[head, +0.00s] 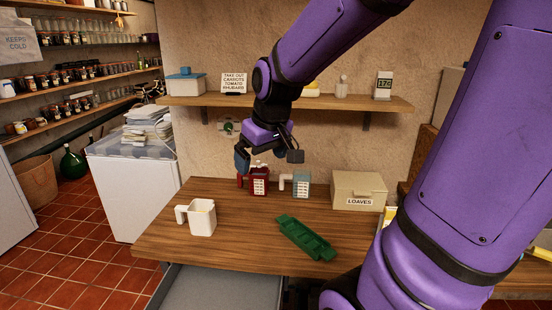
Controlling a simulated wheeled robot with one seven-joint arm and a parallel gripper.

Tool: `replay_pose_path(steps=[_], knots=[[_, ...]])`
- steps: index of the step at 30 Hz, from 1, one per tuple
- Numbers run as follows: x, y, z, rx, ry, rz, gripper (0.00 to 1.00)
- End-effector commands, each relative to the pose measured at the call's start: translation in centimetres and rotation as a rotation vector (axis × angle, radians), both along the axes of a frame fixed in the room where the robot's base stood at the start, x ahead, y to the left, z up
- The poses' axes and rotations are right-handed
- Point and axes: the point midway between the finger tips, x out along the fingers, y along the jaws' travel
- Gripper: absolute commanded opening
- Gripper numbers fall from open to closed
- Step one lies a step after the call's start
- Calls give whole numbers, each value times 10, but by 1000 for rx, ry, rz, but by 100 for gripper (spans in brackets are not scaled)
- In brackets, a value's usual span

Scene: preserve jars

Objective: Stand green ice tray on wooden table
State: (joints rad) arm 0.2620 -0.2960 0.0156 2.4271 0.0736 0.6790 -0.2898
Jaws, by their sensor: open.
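The green ice tray (306,238) lies flat on the wooden table (235,258), right of the middle and near the front edge. Its long side runs slantwise. My gripper (243,158) hangs above the back part of the table, to the left of the ice tray and well apart from it. It is open, and I see nothing held in it. Its fingers are partly hidden, and one shows in front of the wall just by the red container (259,181).
A white jug (203,219) stands at the left of the table. A pale blue labelled jug (301,185) and a box marked LOAVES (358,191) stand at the back. A shelf (300,101) overhangs the table. An open drawer (215,288) juts out below the front edge.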

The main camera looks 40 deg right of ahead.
Motion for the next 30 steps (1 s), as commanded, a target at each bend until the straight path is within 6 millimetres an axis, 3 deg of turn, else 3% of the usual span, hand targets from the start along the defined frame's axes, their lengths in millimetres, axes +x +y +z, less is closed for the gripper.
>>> replay_pose_path(steps=[6, 15, 21, 30], knots=[[-52, 42, 37, 9, -63, 15, 100], [-114, 71, 58, 33, -120, 16, 100], [-127, 75, 60, 39, -129, 14, 100], [-127, 75, 60, 39, -128, 13, 100]])
